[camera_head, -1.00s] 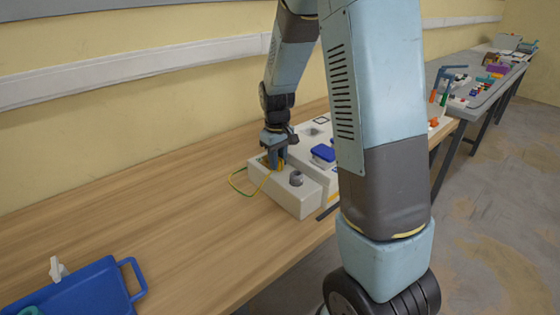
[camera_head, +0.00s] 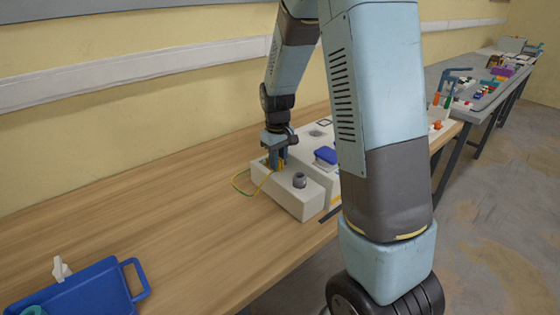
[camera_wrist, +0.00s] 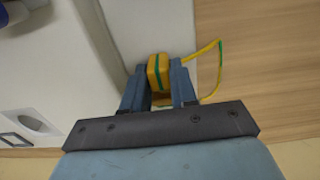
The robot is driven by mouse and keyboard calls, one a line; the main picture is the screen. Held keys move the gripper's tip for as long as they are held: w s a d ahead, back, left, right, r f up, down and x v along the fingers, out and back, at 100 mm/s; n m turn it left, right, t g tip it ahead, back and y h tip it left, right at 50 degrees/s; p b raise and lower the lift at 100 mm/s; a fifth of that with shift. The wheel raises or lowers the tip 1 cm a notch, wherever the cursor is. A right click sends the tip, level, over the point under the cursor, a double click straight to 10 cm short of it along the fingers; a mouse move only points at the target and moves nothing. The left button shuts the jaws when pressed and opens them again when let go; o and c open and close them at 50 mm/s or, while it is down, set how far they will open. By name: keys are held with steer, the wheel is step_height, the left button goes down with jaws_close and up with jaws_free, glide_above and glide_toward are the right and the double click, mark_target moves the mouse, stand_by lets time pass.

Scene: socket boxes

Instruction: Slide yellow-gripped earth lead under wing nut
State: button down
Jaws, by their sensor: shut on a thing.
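My gripper (camera_head: 279,163) is over the near white box (camera_head: 288,200) on the bench. In the wrist view my gripper (camera_wrist: 159,85) is shut on the yellow grip (camera_wrist: 159,68) of the earth lead, which has a green stripe. The yellow-green cable (camera_wrist: 212,70) loops out to the right of the fingers there; in the head view the cable (camera_head: 240,187) hangs over the box's left side onto the bench. A grey round knob (camera_head: 299,180) stands on the box to the right of my gripper; I cannot tell if it is the wing nut. The lead's tip is hidden.
A larger white panel (camera_head: 318,135) with a square socket and a blue-lidded part (camera_head: 326,156) adjoins the box. A blue tray (camera_head: 85,290) lies at the bench's front left. The wooden bench (camera_head: 150,220) between is clear. A grey table with several items stands beyond.

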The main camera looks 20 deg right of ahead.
steer(key=c, duration=0.8)
jaws_free()
steer(key=shift+r, duration=0.15)
step_height(320, 180, up, 20)
steer(key=shift+a+r, duration=0.15)
steer(key=shift+r, duration=0.05)
